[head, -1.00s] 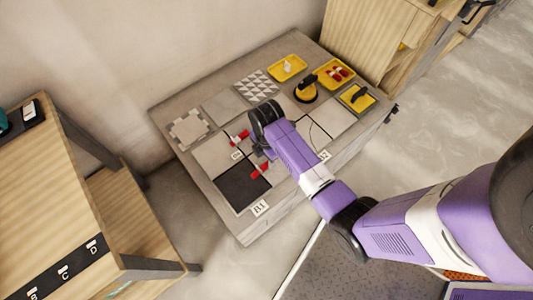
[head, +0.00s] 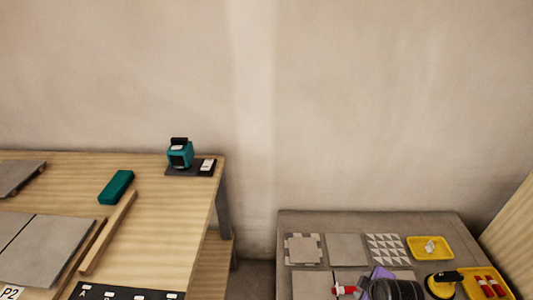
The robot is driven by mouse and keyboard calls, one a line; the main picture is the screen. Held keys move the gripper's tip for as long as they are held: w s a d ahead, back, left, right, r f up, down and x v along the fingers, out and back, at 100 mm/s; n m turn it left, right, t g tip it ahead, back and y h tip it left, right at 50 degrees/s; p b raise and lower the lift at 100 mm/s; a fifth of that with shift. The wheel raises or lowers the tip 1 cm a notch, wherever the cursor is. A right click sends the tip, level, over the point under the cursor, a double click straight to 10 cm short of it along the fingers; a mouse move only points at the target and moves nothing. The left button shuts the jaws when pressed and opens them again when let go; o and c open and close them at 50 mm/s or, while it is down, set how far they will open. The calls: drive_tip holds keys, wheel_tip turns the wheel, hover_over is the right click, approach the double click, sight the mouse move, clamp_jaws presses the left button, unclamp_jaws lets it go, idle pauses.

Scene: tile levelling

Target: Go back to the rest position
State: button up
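My gripper is not clearly in view in the head view. A dark rounded part of my arm with a bit of purple shows at the bottom edge, over the grey tile table (head: 452,222). It hides part of the tiles there. The fingers cannot be made out. On the table are a notched light tile (head: 303,249), a plain grey tile (head: 347,249) and a triangle-patterned tile (head: 388,248). A red clip (head: 345,290) shows left of my arm.
A yellow tray (head: 430,247), a yellow and black suction cup (head: 441,285) and a tray with red pieces (head: 488,284) are at the right. A wooden bench (head: 165,240) at the left holds a teal device (head: 180,154), a green block (head: 116,187) and grey tiles (head: 45,245).

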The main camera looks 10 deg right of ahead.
drive_tip(key=s+a+r+m+t+h+p, duration=0.1)
drive_tip(key=s+a+r+m+t, duration=0.4)
drive_tip(key=r, duration=0.4)
drive_tip(key=s+a+r+m+t, duration=0.3)
drive_tip(key=s+a+r+t, duration=0.1)
drive_tip(key=s+a+r, duration=0.3)
drive_tip(key=s+a+r+y+p, duration=0.1)
drive_tip(key=s+a+r, duration=0.1)
drive_tip(key=s+r, duration=0.3)
drive_tip(key=s+a+r+y+p, duration=0.1)
drive_tip(key=s+r, duration=0.4)
drive_tip(key=s, duration=0.7)
drive_tip(key=a+y, duration=0.1)
drive_tip(key=a, duration=0.1)
drive_tip(key=shift+a+r, duration=0.3)
